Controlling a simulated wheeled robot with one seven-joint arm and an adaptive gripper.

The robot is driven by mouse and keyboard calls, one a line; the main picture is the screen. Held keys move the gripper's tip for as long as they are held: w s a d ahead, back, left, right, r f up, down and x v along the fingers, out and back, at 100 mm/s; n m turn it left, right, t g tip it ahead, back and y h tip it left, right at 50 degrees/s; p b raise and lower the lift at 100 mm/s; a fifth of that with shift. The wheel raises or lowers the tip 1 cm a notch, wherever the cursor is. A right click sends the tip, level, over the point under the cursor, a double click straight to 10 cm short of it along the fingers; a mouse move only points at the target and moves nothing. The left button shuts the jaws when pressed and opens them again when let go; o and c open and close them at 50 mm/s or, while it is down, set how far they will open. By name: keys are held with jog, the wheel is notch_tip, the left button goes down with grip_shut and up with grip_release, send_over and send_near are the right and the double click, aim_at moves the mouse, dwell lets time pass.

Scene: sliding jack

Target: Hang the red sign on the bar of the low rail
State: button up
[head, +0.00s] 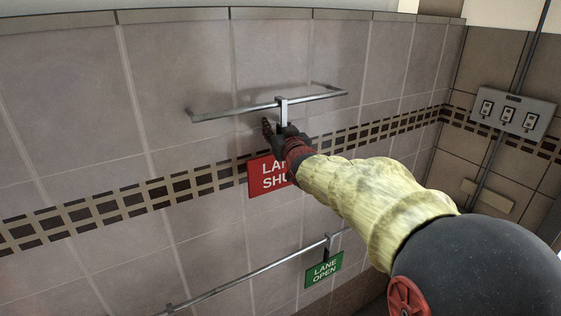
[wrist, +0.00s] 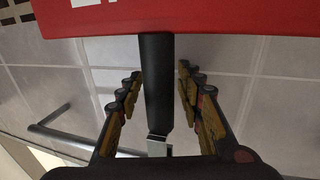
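The red sign (head: 262,176) hangs below the high rail (head: 230,113) by its metal hook (head: 282,112), which is over that bar. The red sign also fills the top of the wrist view (wrist: 220,18), with its dark stem (wrist: 157,85) running down to the silver hook (wrist: 158,146). My gripper (head: 275,131) is at the stem, just under the high bar. In the wrist view its fingers (wrist: 158,85) stand on both sides of the stem with thin gaps, so it looks open. The low rail (head: 250,273) runs along the wall below. My arm covers the sign's right part.
A green sign (head: 323,269) hangs near the right end of the low rail; the bar to its left is bare. A switch panel (head: 512,112) is on the right wall. The tiled wall lies close behind both rails.

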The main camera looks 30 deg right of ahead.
jog(key=shift+w, duration=0.15)
jog(key=shift+r, duration=0.1)
jog(key=shift+c, duration=0.9)
jog(key=c, duration=0.7)
grip_shut()
